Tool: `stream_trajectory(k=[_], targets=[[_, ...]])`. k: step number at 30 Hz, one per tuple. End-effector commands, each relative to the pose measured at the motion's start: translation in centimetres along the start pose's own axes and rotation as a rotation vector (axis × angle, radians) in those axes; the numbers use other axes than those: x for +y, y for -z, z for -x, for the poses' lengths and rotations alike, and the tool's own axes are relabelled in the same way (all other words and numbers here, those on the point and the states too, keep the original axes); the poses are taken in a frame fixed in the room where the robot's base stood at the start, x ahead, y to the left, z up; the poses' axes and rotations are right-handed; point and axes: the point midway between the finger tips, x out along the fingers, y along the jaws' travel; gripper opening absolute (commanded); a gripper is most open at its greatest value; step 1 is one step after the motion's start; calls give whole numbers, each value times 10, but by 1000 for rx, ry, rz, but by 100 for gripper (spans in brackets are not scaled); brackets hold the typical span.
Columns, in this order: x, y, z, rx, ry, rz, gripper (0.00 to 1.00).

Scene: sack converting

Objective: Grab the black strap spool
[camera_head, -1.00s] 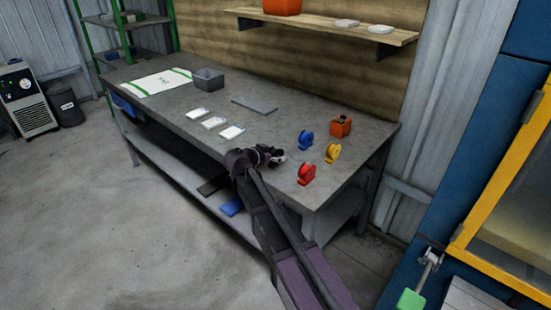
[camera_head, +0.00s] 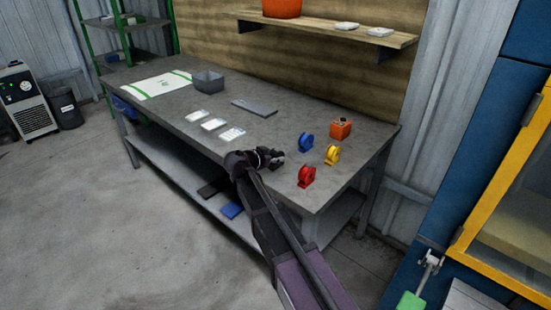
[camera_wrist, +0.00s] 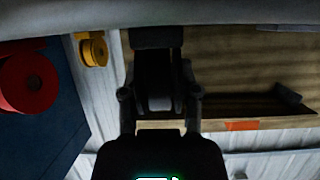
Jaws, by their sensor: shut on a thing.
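My gripper (camera_head: 272,159) is over the front edge of the grey workbench, left of the red spool. It is shut on the black strap spool (camera_head: 279,162), which looks small and dark in the camera_head view. In the camera_wrist view the spool (camera_wrist: 157,50) is a dark shape between the dark fingers of my gripper (camera_wrist: 160,95). Its outline blends with the fingers. I cannot tell whether the spool touches the bench top.
White cards (camera_head: 213,125) and a grey bin (camera_head: 208,80) lie further left. A wooden shelf (camera_head: 320,30) hangs above.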

Motion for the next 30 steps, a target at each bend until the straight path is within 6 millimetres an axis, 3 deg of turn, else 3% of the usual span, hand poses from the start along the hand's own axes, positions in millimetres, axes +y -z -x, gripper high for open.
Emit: stream_trajectory(k=[17,30], targets=[[0,36,15,1,0,0,0],[63,11,91,1,3,1,0]])
